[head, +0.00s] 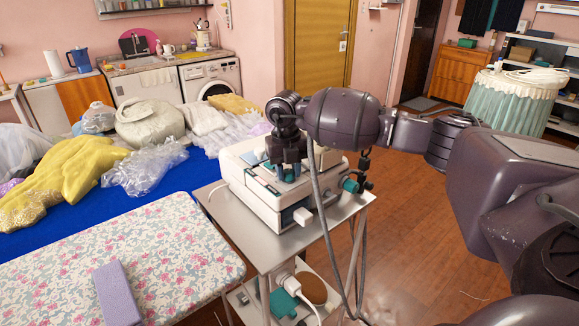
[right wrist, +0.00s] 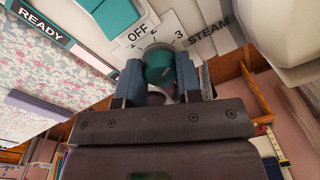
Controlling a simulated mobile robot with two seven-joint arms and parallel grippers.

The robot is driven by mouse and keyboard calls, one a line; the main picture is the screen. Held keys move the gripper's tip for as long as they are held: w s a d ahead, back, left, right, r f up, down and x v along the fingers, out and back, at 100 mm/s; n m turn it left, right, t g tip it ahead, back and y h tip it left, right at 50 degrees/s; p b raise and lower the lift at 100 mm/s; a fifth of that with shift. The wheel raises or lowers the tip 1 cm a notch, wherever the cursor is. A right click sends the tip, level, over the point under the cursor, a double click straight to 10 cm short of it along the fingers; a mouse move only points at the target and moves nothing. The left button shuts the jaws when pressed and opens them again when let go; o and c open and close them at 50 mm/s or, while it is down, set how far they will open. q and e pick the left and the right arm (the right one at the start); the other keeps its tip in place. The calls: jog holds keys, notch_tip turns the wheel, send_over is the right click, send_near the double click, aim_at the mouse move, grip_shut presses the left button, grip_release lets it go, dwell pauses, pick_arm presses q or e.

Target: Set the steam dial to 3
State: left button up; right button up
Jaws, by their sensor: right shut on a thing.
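The steam station (head: 262,203) is a white boxy unit with teal parts on a small metal trolley. In the right wrist view its panel (right wrist: 204,14) reads OFF, 3 and STEAM around a round teal dial (right wrist: 159,66). My right gripper (head: 289,172) reaches down onto the station's top. In the right wrist view its two blue-grey fingers (right wrist: 160,80) are shut on the dial, one on each side. The fingers and palm hide part of the dial. I cannot tell which mark the dial points to. My left gripper is in neither view.
The trolley (head: 352,205) has a lower shelf and hanging cables. A floral ironing board (head: 170,250) with a lilac block (head: 118,292) stands at left. Behind it, a blue table (head: 190,172) holds gowns and plastic bags. Floor (head: 430,235) is clear to the right.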

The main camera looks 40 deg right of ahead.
aim_at(286, 171)
jog(key=shift+m, duration=0.6)
jog(key=o, duration=0.9)
jog(key=shift+o, duration=0.2)
jog(key=shift+r, duration=0.1)
notch_tip(286, 171, up, 11)
jog(key=shift+a+p, duration=0.2)
jog(key=shift+p, duration=0.1)
jog(key=shift+w+f, duration=0.1)
jog(key=shift+f, duration=0.1)
